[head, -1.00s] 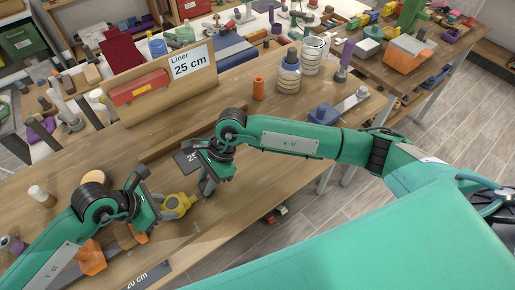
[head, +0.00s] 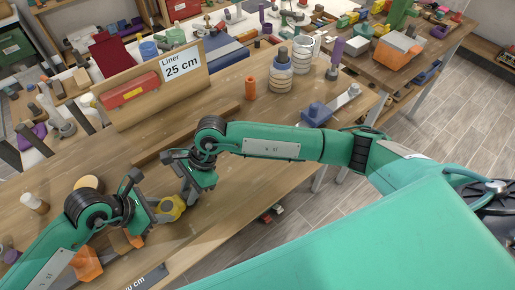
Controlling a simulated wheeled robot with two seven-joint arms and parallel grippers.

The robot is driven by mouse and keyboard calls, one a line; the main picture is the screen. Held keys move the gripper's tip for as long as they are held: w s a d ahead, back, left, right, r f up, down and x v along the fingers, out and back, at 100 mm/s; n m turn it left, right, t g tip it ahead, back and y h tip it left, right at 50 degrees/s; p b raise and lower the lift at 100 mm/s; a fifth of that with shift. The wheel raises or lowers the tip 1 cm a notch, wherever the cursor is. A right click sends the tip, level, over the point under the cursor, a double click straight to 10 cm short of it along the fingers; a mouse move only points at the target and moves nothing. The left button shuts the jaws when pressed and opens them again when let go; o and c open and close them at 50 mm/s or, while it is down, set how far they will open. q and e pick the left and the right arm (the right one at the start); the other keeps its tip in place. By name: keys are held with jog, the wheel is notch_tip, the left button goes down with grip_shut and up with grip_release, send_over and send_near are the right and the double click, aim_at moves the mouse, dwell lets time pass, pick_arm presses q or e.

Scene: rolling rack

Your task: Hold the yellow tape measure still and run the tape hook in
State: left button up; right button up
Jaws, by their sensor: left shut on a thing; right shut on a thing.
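The yellow tape measure (head: 173,207) lies low over the wooden bench near its front edge, partly covered by my grippers. My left gripper (head: 158,212) is shut on its left side. My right gripper (head: 188,194) is shut at its right side, very close to the case. The tape hook is hidden at the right fingers, and I see no clear length of tape between the case and those fingers.
A wooden stand with a red box (head: 130,92) and a "Liner 25 cm" sign (head: 181,65) stands behind. An orange cylinder (head: 250,88), ringed posts (head: 280,80) and a blue block (head: 317,114) stand to the right. An orange block (head: 86,264) lies beside my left arm.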

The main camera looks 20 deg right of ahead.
jog(key=o, duration=1)
jog(key=shift+r, duration=0.15)
jog(key=v, duration=1.2)
